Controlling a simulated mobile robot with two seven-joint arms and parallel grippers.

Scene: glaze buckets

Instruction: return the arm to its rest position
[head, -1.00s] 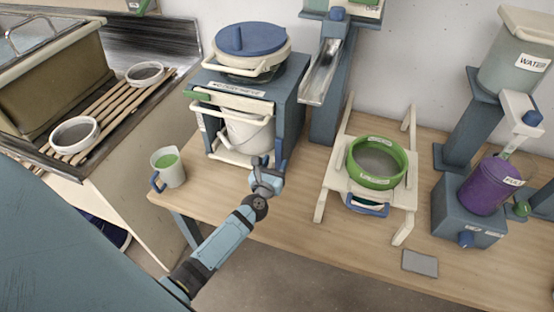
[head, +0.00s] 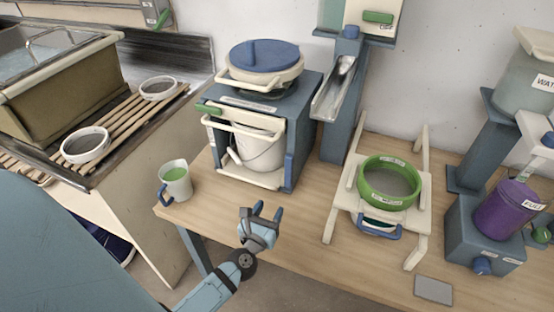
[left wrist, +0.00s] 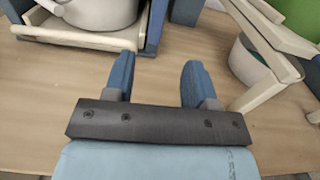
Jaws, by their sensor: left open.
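My left gripper (head: 267,211) is open and empty above the front part of the wooden table (head: 300,233). In the left wrist view its two blue fingers (left wrist: 158,80) stand apart with only table top between them. The white bucket (head: 258,150) stands in the blue cabinet beyond the gripper, behind a cream frame, and its lower part also shows in the left wrist view (left wrist: 98,10). The gripper is apart from the cabinet. My right gripper is not in view.
A cup with green contents (head: 175,182) stands at the table's left edge. The green sieve (head: 389,183) rests on a cream stand right of the gripper. A purple container (head: 506,208) stands farther right. A grey card (head: 433,290) lies near the front edge.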

